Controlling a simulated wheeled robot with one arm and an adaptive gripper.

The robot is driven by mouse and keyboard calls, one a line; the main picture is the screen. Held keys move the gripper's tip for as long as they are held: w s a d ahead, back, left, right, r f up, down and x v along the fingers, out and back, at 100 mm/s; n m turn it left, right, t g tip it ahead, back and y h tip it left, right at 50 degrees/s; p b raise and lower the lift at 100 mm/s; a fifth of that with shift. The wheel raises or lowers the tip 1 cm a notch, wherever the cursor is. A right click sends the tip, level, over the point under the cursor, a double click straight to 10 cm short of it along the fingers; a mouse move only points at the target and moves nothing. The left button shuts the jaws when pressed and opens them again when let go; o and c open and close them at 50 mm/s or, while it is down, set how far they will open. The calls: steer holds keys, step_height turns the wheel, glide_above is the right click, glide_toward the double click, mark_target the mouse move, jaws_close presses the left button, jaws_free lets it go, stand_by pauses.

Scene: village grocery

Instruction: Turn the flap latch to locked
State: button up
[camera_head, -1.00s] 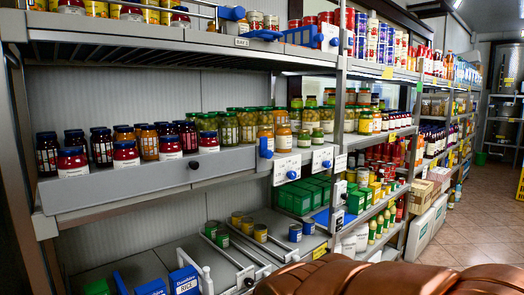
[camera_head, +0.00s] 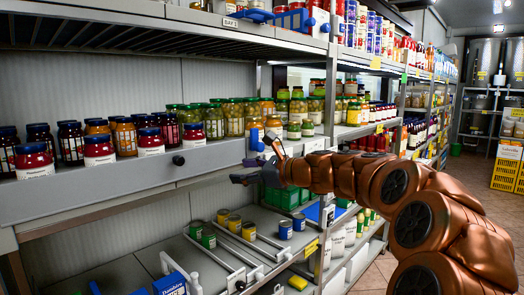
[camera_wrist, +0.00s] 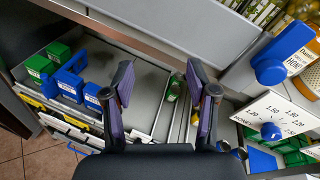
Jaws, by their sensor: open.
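A blue latch (camera_head: 257,138) sits by the flap's right end, just above my gripper (camera_head: 257,164). In the wrist view the blue latch (camera_wrist: 270,72) stands upright at the upper right, right of my fingers and apart from them. The grey flap also shows there (camera_wrist: 205,25). My gripper (camera_wrist: 159,78) is open, with nothing between its fingers. I cannot tell whether the latch is locked.
A price plate (camera_wrist: 285,112) with a blue round knob (camera_wrist: 271,131) is close below the latch. Dark-lidded jars (camera_head: 98,150) and green-lidded jars (camera_head: 233,116) stand behind the flap. The lower shelf holds cans (camera_head: 248,231) and grey dividers. The aisle floor is free at right.

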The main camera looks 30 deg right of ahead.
mark_target(262, 147)
steer(key=d+r+m+t+h, duration=0.1)
steer(key=d+r+m+t, duration=0.15)
steer(key=d, duration=0.35)
steer(key=d+r+m+t+h, duration=0.1)
steer(key=d+m+h, duration=0.15)
steer(key=d, duration=0.35)
steer(key=shift+g+y, duration=0.25)
steer(key=shift+y, duration=0.1)
steer(key=shift+p+x, duration=0.5)
steer(key=shift+x, duration=3.7)
jaws_close()
